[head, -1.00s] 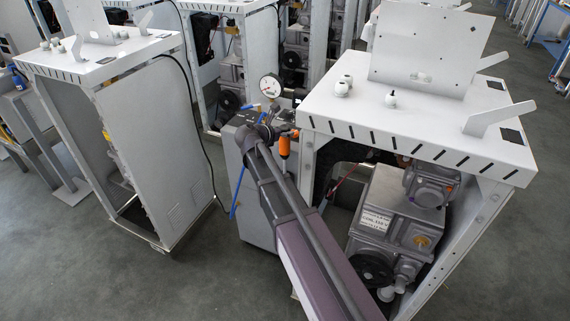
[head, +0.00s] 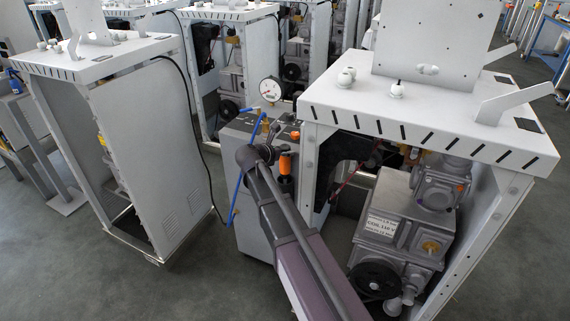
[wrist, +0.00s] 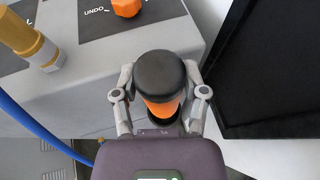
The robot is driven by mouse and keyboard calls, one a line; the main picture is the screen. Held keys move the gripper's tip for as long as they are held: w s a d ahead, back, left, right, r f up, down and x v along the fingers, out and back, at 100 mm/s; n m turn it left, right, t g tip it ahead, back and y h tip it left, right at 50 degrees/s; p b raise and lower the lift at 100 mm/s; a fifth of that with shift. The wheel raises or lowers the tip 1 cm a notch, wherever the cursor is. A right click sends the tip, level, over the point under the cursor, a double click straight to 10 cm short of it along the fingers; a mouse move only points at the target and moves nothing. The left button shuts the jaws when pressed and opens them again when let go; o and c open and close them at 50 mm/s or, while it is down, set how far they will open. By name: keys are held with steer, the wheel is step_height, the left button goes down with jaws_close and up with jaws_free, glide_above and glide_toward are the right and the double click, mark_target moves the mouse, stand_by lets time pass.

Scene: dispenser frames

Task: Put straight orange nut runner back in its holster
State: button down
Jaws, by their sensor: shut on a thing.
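The orange nut runner (wrist: 162,108) is upright in the wrist view, with its dark round cap (wrist: 160,69) facing the camera. My gripper (wrist: 160,78) is shut on it, one finger on each side. In the head view the orange body (head: 285,163) shows beside the end of my arm, close to the front of the grey cabinet (head: 252,205). Its lower end is dark and partly hidden by my arm. I cannot make out the holster in either view, nor whether the tool touches it.
On the cabinet top are an orange knob (wrist: 126,8) beside an "UNDO" label, a brass fitting (wrist: 30,40) and a pressure gauge (head: 270,88). A blue hose (head: 240,185) hangs at the left. A white frame table (head: 430,110) with a pump stands close on the right.

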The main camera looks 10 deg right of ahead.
mark_target(285, 159)
stand_by(0.4)
steer(key=shift+f+b, duration=1.9)
steer(key=shift+b, duration=0.05)
steer(key=shift+c, duration=0.6)
jaws_free()
steer(key=shift+s, duration=0.1)
steer(key=p+v, duration=0.4)
steer(key=v, duration=0.8)
steer(key=shift+p, duration=0.3)
steer(key=shift+d, duration=0.1)
